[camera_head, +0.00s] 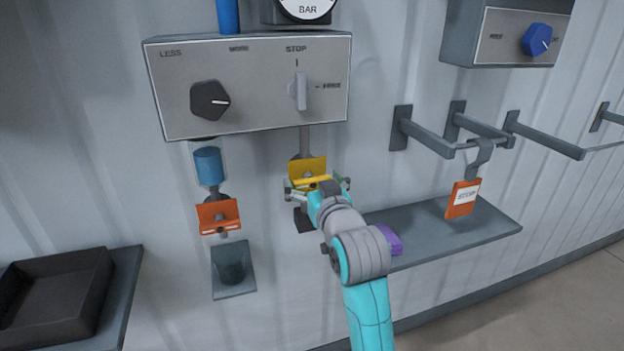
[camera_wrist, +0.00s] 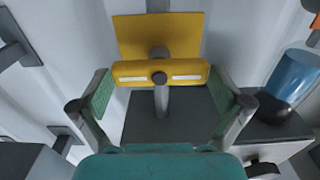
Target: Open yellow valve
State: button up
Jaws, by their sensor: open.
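The yellow valve handle (camera_head: 308,174) sits on a pipe below the right side of the grey control box. My gripper (camera_head: 318,188) is at the yellow handle, with its fingers spread to either side. In the wrist view the yellow valve (camera_wrist: 160,72) shows a flat plate and a bar with two white marks and a dark central bolt. The open fingers of my gripper (camera_wrist: 160,105) flank the bar at left and right, with gaps to its ends. The lower part of the valve is partly hidden by my arm in the head view.
The control box (camera_head: 250,120) with two knobs is above. An orange valve (camera_head: 219,215) and a blue cylinder (camera_head: 208,166) are to the left. A shelf (camera_head: 440,240) with a purple object (camera_head: 390,238) is at right. Hooks hold an orange tag (camera_head: 462,199). A black tray (camera_head: 55,292) is lower left.

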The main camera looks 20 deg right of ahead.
jog(key=shift+w, duration=0.2)
jog(key=c, duration=0.9)
